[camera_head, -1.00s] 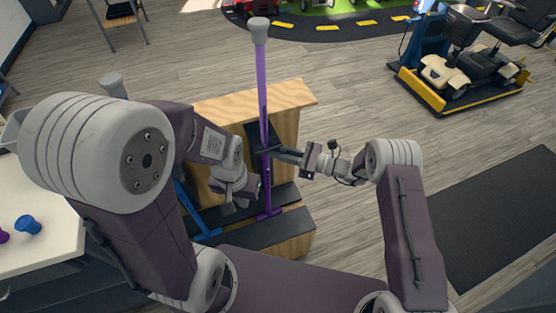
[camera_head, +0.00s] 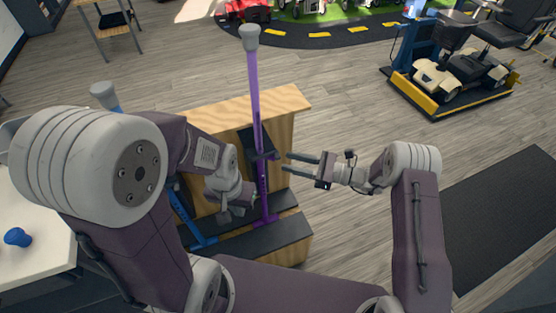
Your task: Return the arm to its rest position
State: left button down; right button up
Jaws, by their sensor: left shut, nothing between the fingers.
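My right gripper (camera_head: 287,163) is open and empty, its two fingers pointing left toward the purple scooter. A small gap lies between its fingertips and the purple scooter (camera_head: 254,90), which stands upright with a grey top in a wooden stand with black ledges. My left gripper (camera_head: 226,212) is shut and empty, low in front of the stand, left of the purple scooter. Its fingers are small and partly hidden by its own wrist. A blue scooter (camera_head: 184,212) stands to the left, mostly hidden behind my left arm.
The wooden stand (camera_head: 278,107) is close to both grippers. A white table (camera_head: 35,255) with a blue knob-like object (camera_head: 18,237) is at left. A dark mat (camera_head: 510,210) lies at right. A mobility scooter (camera_head: 462,75) stands at back right. Floor right of the stand is free.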

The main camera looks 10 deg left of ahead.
jog(key=d, duration=0.2)
jog(key=shift+s+d, duration=0.1)
jog(key=shift+d, duration=0.3)
